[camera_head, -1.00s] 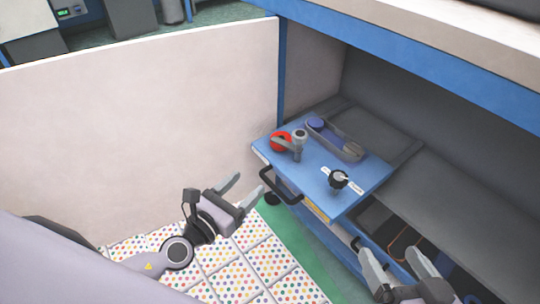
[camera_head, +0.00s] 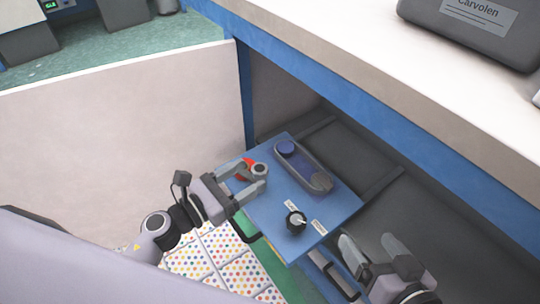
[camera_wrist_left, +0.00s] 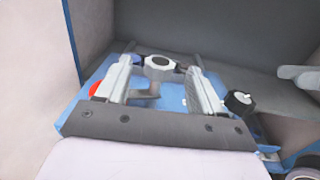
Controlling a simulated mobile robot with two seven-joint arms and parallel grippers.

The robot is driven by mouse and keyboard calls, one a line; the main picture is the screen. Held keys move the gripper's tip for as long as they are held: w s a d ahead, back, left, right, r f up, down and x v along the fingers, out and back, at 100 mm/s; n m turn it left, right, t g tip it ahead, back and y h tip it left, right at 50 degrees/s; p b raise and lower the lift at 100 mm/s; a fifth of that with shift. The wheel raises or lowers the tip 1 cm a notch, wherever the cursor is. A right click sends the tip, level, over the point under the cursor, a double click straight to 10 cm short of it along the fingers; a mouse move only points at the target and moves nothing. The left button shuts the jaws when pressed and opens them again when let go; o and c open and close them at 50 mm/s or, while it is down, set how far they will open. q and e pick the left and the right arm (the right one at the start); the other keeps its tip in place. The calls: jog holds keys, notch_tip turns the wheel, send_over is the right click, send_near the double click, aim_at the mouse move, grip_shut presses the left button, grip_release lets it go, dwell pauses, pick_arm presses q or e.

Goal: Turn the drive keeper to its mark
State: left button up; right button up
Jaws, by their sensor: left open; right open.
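A blue panel (camera_head: 275,205) carries two turnable parts; I cannot tell from the pictures which is the drive keeper. One is a grey lever with a round ringed head (camera_head: 259,169) beside a red part (camera_head: 243,168). The other is a black knob (camera_head: 296,221) with a light pointer, between two small white labels. My left gripper (camera_head: 253,177) is open at the grey lever. In the left wrist view the lever's head (camera_wrist_left: 159,66) shows between the two fingers; contact cannot be told. The black knob (camera_wrist_left: 238,102) is right of them. My right gripper (camera_head: 370,241) is open and empty, right of the panel.
A grey tray (camera_head: 305,167) with a blue round item lies at the panel's back. A cream partition (camera_head: 110,150) stands left; a blue-edged worktop (camera_head: 340,80) overhangs behind. A dark case (camera_head: 475,30) stands on the worktop.

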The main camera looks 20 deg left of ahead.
pick_arm(q)
jog(key=shift+x, duration=3.25)
